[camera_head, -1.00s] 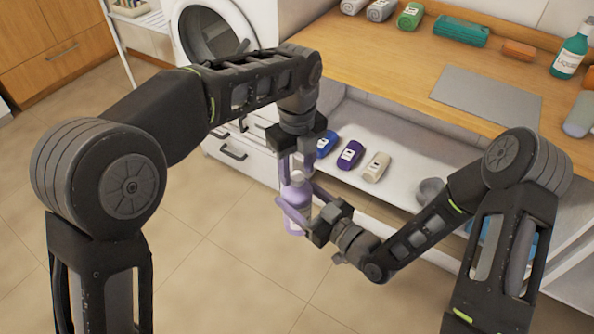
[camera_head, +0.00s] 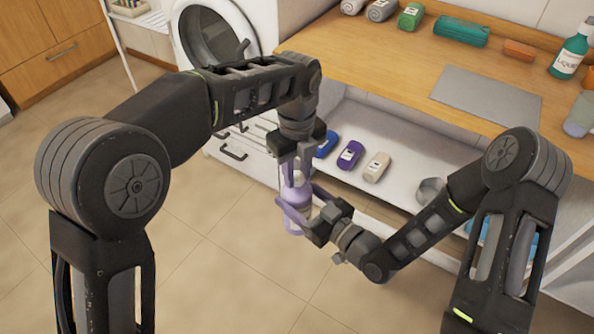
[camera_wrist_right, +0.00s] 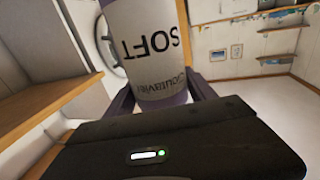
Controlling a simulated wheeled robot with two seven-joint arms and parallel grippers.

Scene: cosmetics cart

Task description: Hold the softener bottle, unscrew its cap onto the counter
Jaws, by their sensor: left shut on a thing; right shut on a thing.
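The softener bottle (camera_head: 295,221) is pale purple and held in the air in front of the counter. My right gripper (camera_head: 291,208) is shut around its body from the right. In the right wrist view the bottle (camera_wrist_right: 150,45) shows a white label reading "SOFT", upside down, between the fingers. My left gripper (camera_head: 297,166) points down from above and is shut at the bottle's top. The cap is mostly hidden between the left fingers, so I cannot tell whether it is still joined to the bottle.
The wooden counter (camera_head: 400,60) carries a grey mat (camera_head: 488,95), several rolled towels along the back and a green bottle (camera_head: 571,52) at the right. A washing machine (camera_head: 215,40) stands at the left.

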